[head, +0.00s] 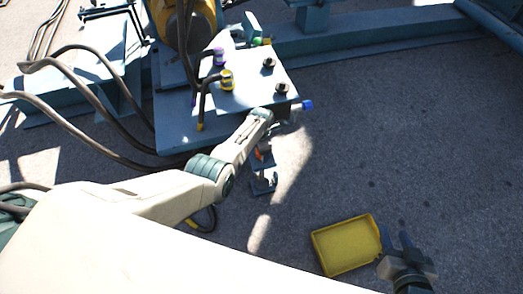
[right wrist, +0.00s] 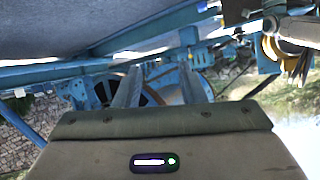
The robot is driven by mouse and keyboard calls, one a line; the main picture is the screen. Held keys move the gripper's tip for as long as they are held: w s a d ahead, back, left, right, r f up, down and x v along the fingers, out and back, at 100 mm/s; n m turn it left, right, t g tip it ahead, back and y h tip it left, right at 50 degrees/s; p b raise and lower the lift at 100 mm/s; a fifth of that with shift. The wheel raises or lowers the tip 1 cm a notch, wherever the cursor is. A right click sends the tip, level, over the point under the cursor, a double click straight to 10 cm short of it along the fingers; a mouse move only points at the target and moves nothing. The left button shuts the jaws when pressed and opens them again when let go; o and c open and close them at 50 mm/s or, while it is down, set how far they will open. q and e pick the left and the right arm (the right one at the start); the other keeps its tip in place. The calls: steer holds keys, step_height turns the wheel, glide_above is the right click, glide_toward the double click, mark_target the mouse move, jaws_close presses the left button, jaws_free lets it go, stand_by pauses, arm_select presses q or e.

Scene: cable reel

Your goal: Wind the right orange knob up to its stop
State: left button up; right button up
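In the head view a small orange part (head: 260,153) shows just below the front edge of the blue reel stand's pale panel (head: 245,93). It is mostly covered, and I cannot tell whether it is the right orange knob. My left arm reaches in from the left and its wrist ends at the panel's front edge, close to the orange part. Its fingers cannot be made out there. My right gripper (head: 394,243) is low at the right, far from the panel, beside a yellow tray. In the right wrist view its two fingers (right wrist: 160,88) stand apart with nothing between them.
The yellow tray (head: 345,246) lies on the grey ground. A blue knob (head: 307,104) sticks out at the panel's right corner. Yellow (head: 227,80) and purple (head: 219,57) collared cable ends are on the panel. Black cables loop at the left. The ground at the right is clear.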

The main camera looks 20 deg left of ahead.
arm_select(q)
steer(key=shift+r, duration=0.1)
step_height(320, 180, up, 3)
steer(key=shift+f+p, duration=0.1)
steer(key=shift+p, duration=0.85)
step_height(320, 180, up, 7)
steer(key=p, duration=0.2)
steer(key=shift+p, duration=0.4)
steer(key=shift+r, duration=0.4)
arm_select(e)
steer(key=s+g, duration=0.1)
steer(key=g, duration=0.1)
steer(key=s+d+g, duration=0.1)
steer(key=s+g, duration=0.1)
steer(key=s+n+g+h, duration=0.1)
steer(key=s+g, duration=0.1)
steer(key=shift+s+d+f, duration=0.25)
steer(key=shift+d+f, duration=0.1)
steer(key=shift+d, duration=0.05)
arm_select(q)
steer(key=shift+s, duration=0.1)
